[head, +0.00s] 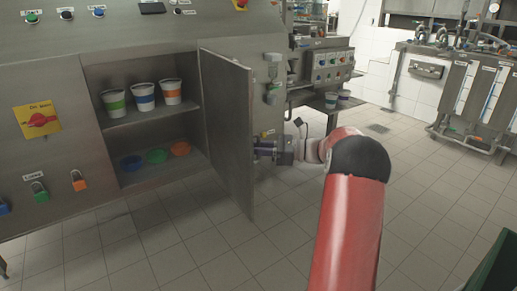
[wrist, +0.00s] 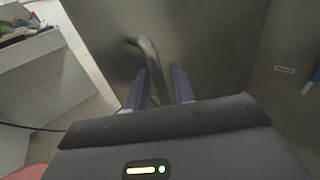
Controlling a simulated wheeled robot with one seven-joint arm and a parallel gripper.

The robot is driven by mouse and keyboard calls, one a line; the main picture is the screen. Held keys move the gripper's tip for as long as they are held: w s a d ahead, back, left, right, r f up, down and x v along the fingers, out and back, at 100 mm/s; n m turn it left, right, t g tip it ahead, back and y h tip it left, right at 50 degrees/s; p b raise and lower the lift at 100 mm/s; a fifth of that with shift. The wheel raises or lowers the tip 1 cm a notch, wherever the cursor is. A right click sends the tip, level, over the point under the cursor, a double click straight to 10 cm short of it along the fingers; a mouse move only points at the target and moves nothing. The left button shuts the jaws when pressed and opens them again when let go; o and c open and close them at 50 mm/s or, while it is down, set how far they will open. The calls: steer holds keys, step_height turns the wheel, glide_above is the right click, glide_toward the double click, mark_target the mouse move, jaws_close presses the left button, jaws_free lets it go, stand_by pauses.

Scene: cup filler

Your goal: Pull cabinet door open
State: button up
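The grey metal cabinet door (head: 226,125) stands swung wide open, hinged at the right of the cabinet opening. Its outer face fills much of the wrist view (wrist: 210,45). A curved metal handle (wrist: 148,58) sticks out from that face. My gripper (head: 264,149) is on the outer side of the door, close to its face. In the wrist view my gripper's two purple-grey fingers (wrist: 161,88) are apart. The lower end of the handle reaches between them, nearer the left finger, with a gap to the right finger. The head view does not show the handle clearly.
The open cabinet shows an upper shelf (head: 145,118) with three cups and a lower level with three coloured lids (head: 157,156). A dispenser machine (head: 325,66) stands behind my arm. Tiled floor (head: 190,255) is free in front of the cabinet.

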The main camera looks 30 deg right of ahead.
steer(key=shift+s+d, duration=0.1)
steer(key=v, duration=0.7)
steer(key=shift+d, duration=0.2)
steer(key=shift+s+f, duration=0.1)
steer(key=shift+s, duration=0.05)
